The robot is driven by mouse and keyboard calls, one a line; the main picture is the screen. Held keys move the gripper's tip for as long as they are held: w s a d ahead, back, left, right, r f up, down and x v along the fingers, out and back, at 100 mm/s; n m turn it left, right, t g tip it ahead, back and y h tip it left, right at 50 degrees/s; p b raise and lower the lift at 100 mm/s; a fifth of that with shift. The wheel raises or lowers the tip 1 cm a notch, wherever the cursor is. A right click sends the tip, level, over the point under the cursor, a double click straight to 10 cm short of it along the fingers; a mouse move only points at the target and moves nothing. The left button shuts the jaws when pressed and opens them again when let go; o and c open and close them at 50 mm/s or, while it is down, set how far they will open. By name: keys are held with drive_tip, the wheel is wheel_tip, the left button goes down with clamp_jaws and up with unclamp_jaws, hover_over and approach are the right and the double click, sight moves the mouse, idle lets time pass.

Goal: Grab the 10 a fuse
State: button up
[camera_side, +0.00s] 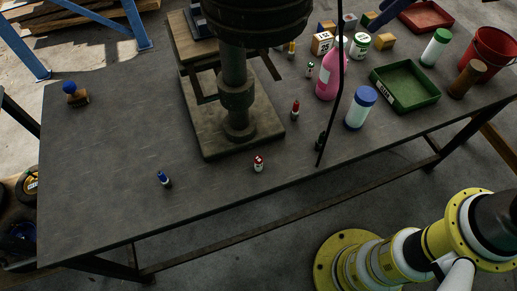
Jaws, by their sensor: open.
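Several small fuse-like cylinders stand on the grey workbench (110,150). A red-and-white one (258,164) is near the front edge, in front of the drill press base. A slimmer red one (295,110) stands behind it to the right. My gripper is out of view; only part of my yellow arm shows at lower right.
The drill press (236,90) stands mid-bench, with a thin black rod or cable to its right. A pink bottle (328,83), blue-capped jar (360,110), green tray (405,84) and red bucket (491,52) crowd the right. A blue-topped stamp (76,95) sits left. The front left is mostly clear.

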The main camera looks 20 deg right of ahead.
drive_tip(key=w+a+f+n+g, duration=0.1)
drive_tip(key=w+a+f+n, duration=0.1)
drive_tip(key=w+a+f, duration=0.35)
drive_tip(key=n+g+h, duration=0.2)
drive_tip(key=n+g, duration=0.2)
drive_tip(key=n, duration=0.1)
hover_over(259, 159)
wheel_tip(259, 159, down, 24)
drive_tip(key=shift+f, duration=3.7)
clamp_jaws()
